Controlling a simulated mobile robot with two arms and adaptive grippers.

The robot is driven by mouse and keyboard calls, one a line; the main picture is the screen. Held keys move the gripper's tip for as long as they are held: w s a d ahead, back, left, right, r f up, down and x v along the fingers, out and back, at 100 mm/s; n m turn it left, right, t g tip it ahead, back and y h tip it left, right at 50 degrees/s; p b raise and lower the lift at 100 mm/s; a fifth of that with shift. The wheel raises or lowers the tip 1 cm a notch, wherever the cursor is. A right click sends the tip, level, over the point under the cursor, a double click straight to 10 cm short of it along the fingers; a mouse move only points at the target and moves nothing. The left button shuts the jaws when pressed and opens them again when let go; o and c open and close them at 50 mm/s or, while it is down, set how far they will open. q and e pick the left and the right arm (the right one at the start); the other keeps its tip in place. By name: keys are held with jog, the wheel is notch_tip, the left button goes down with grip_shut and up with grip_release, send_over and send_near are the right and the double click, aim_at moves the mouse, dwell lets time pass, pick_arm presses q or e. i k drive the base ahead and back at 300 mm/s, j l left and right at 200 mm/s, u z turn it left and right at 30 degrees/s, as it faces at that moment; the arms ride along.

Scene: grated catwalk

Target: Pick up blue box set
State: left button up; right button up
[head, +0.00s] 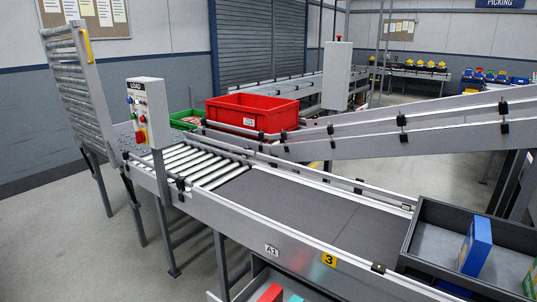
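A blue box (477,244) stands upright, slightly tilted, in a dark grey open tray (455,214) at the lower right of the head view. Its narrow side shows some yellow. A green and yellow box (531,281) stands to its right, cut off by the picture edge. Neither of my grippers is in view, so I cannot see how they stand relative to the box.
A red bin (252,114) and a green bin (187,120) stand farther back. A control box (148,112) rises at left. A red box (270,293) lies below the conveyor. Floor at left is clear.

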aim_at(478, 244)
jog(key=z, duration=1.4)
